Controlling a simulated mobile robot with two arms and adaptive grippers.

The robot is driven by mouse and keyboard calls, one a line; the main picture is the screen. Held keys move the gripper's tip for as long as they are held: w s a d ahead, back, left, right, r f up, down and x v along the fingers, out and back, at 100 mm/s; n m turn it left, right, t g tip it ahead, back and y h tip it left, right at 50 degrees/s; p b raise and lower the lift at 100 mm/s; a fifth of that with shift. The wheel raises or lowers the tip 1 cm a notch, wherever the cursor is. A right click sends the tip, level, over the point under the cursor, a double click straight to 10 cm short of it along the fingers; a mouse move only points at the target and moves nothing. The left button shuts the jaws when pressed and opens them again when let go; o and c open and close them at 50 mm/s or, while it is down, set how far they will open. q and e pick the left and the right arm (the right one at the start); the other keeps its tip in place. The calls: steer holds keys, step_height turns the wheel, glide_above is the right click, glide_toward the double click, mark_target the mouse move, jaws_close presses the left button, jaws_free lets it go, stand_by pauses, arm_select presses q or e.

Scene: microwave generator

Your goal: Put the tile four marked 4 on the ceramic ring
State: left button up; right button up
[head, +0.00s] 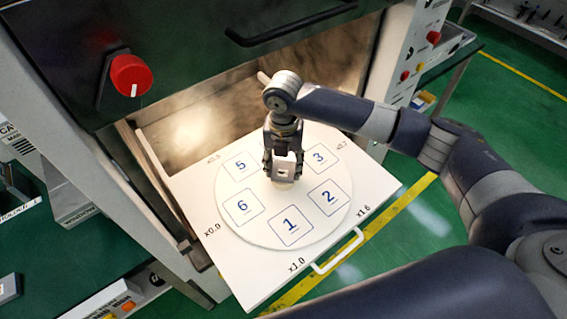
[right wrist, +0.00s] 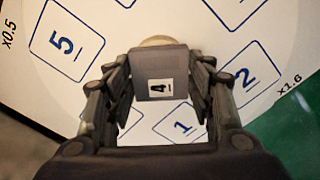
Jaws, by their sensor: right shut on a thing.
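My right gripper (head: 283,160) is shut on the tile four, a grey block (head: 286,168) over the middle of the round white plate. In the right wrist view, the tile (right wrist: 160,62) sits between the fingers of my right gripper (right wrist: 160,85), with a white label marked 4 facing the camera. A cream rounded edge, which looks like the ceramic ring (right wrist: 155,42), shows just beyond the tile. Most of the ring is hidden by the tile. I cannot tell whether the tile touches it. My left gripper is not in view.
The round plate (head: 265,232) has numbered squares around it and lies on a white pull-out board (head: 262,280) with a front handle (head: 338,252). The open oven chamber (head: 200,125) is behind. A red knob (head: 130,75) is at the upper left.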

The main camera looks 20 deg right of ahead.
steer(key=shift+f, duration=0.25)
stand_by(0.7)
steer(key=o, duration=1.3)
steer(key=shift+c, duration=0.2)
steer(key=shift+o, duration=0.6)
steer(key=o, duration=0.4)
steer(key=shift+c, duration=0.2)
steer(key=shift+r, duration=0.15)
steer(key=shift+r+p, duration=3.4)
steer(key=shift+p, duration=0.55)
